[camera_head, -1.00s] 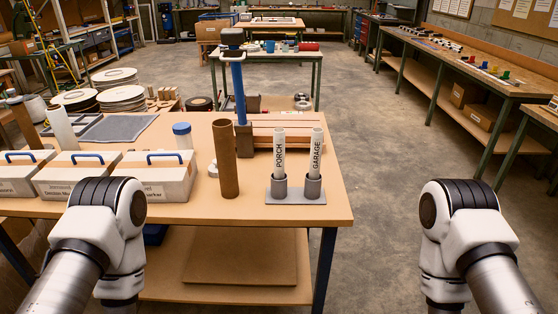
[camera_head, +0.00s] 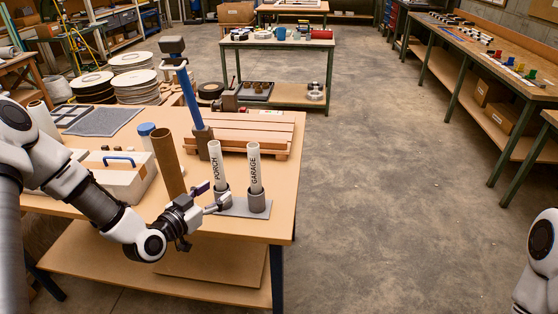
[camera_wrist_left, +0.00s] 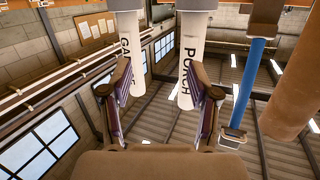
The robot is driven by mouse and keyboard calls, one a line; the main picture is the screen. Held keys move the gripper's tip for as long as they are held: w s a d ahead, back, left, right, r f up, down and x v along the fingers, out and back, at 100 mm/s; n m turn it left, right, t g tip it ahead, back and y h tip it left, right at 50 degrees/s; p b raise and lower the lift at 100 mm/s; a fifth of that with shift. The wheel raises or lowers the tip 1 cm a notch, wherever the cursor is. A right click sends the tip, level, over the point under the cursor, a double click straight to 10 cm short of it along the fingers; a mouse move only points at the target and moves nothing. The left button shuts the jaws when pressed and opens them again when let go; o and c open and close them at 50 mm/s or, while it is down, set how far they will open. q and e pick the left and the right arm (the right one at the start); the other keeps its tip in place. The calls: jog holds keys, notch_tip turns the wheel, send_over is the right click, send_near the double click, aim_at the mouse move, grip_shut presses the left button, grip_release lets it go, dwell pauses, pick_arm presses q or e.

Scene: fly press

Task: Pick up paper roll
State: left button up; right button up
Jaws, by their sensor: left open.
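Two white paper rolls stand in grey cups on a small grey base plate (camera_head: 243,211). The PORCH roll (camera_head: 215,165) is on the left in the head view and the GARAGE roll (camera_head: 254,165) on the right. In the left wrist view the picture is turned over: the GARAGE roll (camera_wrist_left: 131,50) is left, the PORCH roll (camera_wrist_left: 190,65) right. My left gripper (camera_head: 212,196) is open and empty, low at the left of the PORCH cup (camera_head: 221,198). In the wrist view both rolls show beyond the spread fingers (camera_wrist_left: 161,105). My right gripper is out of view.
A brown tube (camera_head: 167,160) stands just behind my left gripper. A blue upright post (camera_head: 190,100) rises near a slatted wooden block (camera_head: 250,133). A white box with a blue handle (camera_head: 120,180) is at the left. Floor right of the table (camera_head: 215,250) is clear.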

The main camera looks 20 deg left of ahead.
aim_at(214, 155)
pick_arm(q)
jog(key=shift+n+t+y, duration=0.5)
jog(key=shift+n+t, duration=0.4)
jog(key=a+r, duration=0.1)
jog(key=r, duration=0.1)
jog(key=a+r, duration=0.1)
jog(key=r, duration=0.1)
jog(key=w+a+r, duration=0.1)
jog(key=a+r, duration=0.1)
jog(key=shift+r, duration=0.3)
jog(key=w, duration=0.2)
jog(key=w+d+p, duration=0.1)
jog(key=w, duration=0.1)
jog(key=shift+w+d, duration=0.2)
jog(key=shift+w, duration=0.15)
jog(key=shift+w+a+p, duration=0.2)
jog(key=shift+w+p, duration=0.1)
jog(key=shift+w, duration=0.8)
jog(key=shift+w+a, duration=0.15)
jog(key=c, duration=0.6)
grip_shut()
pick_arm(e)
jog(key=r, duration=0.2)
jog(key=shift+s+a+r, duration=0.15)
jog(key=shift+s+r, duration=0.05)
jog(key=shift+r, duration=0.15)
